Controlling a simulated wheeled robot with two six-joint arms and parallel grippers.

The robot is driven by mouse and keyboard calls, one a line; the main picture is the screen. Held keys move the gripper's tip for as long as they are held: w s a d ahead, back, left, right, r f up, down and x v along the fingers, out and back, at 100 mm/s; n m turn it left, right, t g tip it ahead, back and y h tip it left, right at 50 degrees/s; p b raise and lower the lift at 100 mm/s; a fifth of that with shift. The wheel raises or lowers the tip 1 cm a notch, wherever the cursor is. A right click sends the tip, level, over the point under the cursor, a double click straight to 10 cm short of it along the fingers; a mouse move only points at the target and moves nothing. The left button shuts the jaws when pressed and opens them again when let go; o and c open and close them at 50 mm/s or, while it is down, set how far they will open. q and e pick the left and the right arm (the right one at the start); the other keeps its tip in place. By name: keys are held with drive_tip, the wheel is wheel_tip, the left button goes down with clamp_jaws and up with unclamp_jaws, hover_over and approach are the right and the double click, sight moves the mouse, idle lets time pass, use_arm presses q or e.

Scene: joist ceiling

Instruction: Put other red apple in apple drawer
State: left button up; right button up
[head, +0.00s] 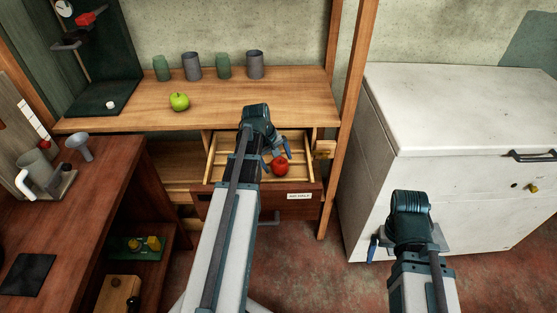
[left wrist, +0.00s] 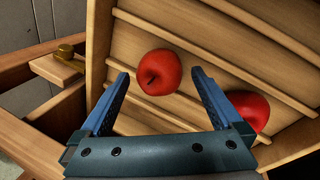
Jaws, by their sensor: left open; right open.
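The open drawer (head: 275,204) juts out below the wooden shelf, with a small white label on its front. Two red apples lie in it on its slatted floor. In the left wrist view, one red apple (left wrist: 159,72) is between and just beyond my left gripper's (left wrist: 159,76) spread fingers. The other red apple (left wrist: 249,109) lies to the right, partly hidden behind the right finger. The head view shows one red apple (head: 280,167); my left arm hides part of the drawer. My left gripper (head: 277,158) is open over the drawer. My right gripper (head: 375,249) is open, low before the white chest.
A green apple (head: 179,102) sits on the wooden shelf (head: 220,104), in front of several cups (head: 192,67). A white chest (head: 450,120) stands at right. A red-brown counter (head: 95,190) with a mug (head: 35,170) and funnel (head: 79,147) is at left.

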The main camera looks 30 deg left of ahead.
sight(278, 163)
use_arm(q)
drive_tip(key=p+v, duration=0.7)
drive_tip(key=v, duration=0.2)
drive_tip(key=shift+p, duration=0.4)
drive_tip(key=shift+a, duration=0.1)
drive_tip(key=b+x, duration=1.1)
drive_tip(key=x, duration=0.1)
drive_tip(key=shift+b, duration=0.4)
drive_tip(key=shift+r, duration=0.1)
drive_tip(key=shift+f, duration=0.3)
wheel_tip(278, 163, up, 11)
drive_tip(key=p, duration=1.1)
drive_tip(key=shift+r, duration=0.15)
drive_tip(key=shift+s+d+r+n+p, duration=0.25)
drive_tip(key=shift+s+r+p, duration=0.05)
drive_tip(key=shift+s, duration=0.35)
drive_tip(key=shift+s+d+r+n+p, duration=0.25)
drive_tip(key=shift+s+r+p, duration=0.1)
drive_tip(key=shift+s, duration=0.3)
